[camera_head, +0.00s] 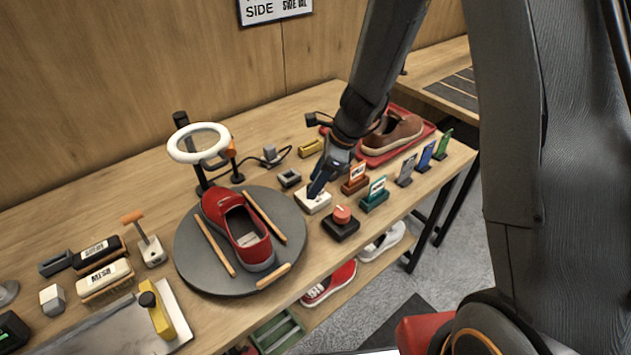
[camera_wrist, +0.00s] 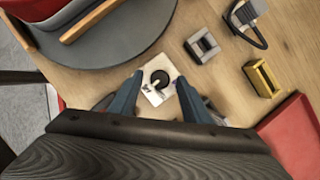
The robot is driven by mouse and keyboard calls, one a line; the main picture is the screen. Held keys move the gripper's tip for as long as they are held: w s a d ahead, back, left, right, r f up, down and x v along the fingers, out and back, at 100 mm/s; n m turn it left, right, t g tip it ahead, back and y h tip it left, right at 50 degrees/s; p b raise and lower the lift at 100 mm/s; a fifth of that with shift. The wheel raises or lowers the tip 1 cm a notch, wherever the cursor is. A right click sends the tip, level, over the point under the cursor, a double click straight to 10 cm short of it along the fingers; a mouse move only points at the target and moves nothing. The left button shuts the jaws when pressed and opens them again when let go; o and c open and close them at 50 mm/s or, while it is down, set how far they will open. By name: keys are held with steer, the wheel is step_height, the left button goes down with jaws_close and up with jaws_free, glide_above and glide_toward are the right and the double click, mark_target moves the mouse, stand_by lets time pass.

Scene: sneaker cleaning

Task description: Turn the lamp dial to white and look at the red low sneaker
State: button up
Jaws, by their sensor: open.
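The red low sneaker (camera_head: 228,215) lies on the round grey turntable (camera_head: 190,268), between wooden rods. The ring lamp (camera_head: 199,143) stands behind it on a black post, its ring pale white. The lamp dial (camera_wrist: 160,79) is a black knob with a pale pointer mark on a white plate. Its white block (camera_head: 312,203) shows in the head view, with the knob hidden behind my gripper. My gripper (camera_wrist: 158,86) is open, its two blue-grey fingers on either side of the knob. I cannot tell whether they touch it. The head view shows my gripper (camera_head: 318,186) pointing down at the block.
A red knob on a black box (camera_head: 341,229) stands just in front of the dial block. Small card holders (camera_head: 375,195) line the right edge. A brown shoe (camera_head: 392,134) sits on a red tray behind. Brushes (camera_head: 105,281) and a metal plate (camera_head: 105,335) lie at left.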

steer(key=shift+a+f, duration=0.15)
steer(key=shift+f, duration=0.15)
steer(key=c, duration=1)
steer(key=shift+c, duration=0.2)
steer(key=shift+n, duration=0.4)
steer(key=n, duration=0.1)
steer(key=n+g, duration=0.1)
steer(key=n, duration=0.1)
steer(key=n+g, duration=0.1)
steer(key=shift+w+n+p, duration=0.25)
steer(key=shift+n+p, duration=0.05)
steer(key=n+g, duration=0.1)
steer(key=n, duration=0.2)
steer(key=n+g+h+b, duration=0.1)
steer(key=n, duration=0.2)
steer(key=shift+w+a+h, duration=0.1)
steer(key=shift+w+h, duration=0.05)
steer(key=shift+h, duration=0.15)
steer(key=shift+n, duration=0.3)
